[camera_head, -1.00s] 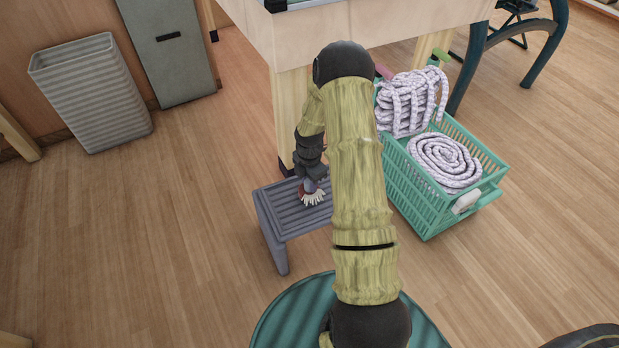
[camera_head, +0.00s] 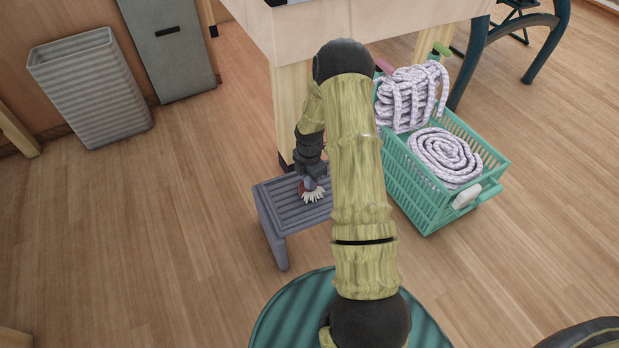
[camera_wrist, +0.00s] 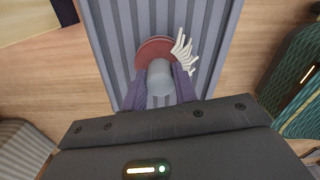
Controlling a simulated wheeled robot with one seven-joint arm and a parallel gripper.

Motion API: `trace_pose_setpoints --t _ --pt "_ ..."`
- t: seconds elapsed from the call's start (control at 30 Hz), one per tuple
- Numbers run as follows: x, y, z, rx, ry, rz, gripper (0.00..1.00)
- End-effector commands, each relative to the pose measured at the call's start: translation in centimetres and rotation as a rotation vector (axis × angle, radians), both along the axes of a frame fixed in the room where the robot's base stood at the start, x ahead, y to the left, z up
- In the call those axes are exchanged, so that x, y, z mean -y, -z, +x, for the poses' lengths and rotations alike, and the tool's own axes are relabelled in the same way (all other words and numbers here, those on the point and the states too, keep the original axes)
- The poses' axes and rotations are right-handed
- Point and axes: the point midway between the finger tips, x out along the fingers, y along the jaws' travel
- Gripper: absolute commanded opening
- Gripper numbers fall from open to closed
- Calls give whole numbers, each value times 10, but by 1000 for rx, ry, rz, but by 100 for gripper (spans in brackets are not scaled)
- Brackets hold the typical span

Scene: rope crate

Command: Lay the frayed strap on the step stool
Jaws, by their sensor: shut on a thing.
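The frayed strap (camera_wrist: 155,48) shows as a dull red round piece with white frayed strands on its right side and a grey round part between my fingers. My gripper (camera_wrist: 160,88) is shut on it. The strap also shows in the head view as a small red and white piece (camera_head: 313,196) below my gripper (camera_head: 312,181). The step stool (camera_head: 279,215) is grey with a ribbed top, and its top (camera_wrist: 205,30) is directly under the strap. I cannot tell whether the strap touches the top. My arm hides the stool's right part.
A teal crate (camera_head: 421,213) holding coiled pale rope (camera_head: 445,157) stands right of the stool. A wooden table (camera_head: 345,32) stands behind it. A ribbed grey bin (camera_head: 91,92) and grey cabinet (camera_head: 168,55) are at the back left. The floor on the left is clear.

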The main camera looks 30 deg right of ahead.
Motion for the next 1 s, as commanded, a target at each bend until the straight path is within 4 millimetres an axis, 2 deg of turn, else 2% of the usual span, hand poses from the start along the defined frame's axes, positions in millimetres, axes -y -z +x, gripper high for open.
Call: trace_pose_setpoints --t 0.33,0.37,0.47,0.5,1.0 --pt "0 4 0 0 0 0 0" --pt "0 4 0 1 0 0 32" --pt "0 4 0 0 0 0 52" --pt "0 4 0 0 0 0 54" --pt "-1 -1 0 1 -2 0 54"
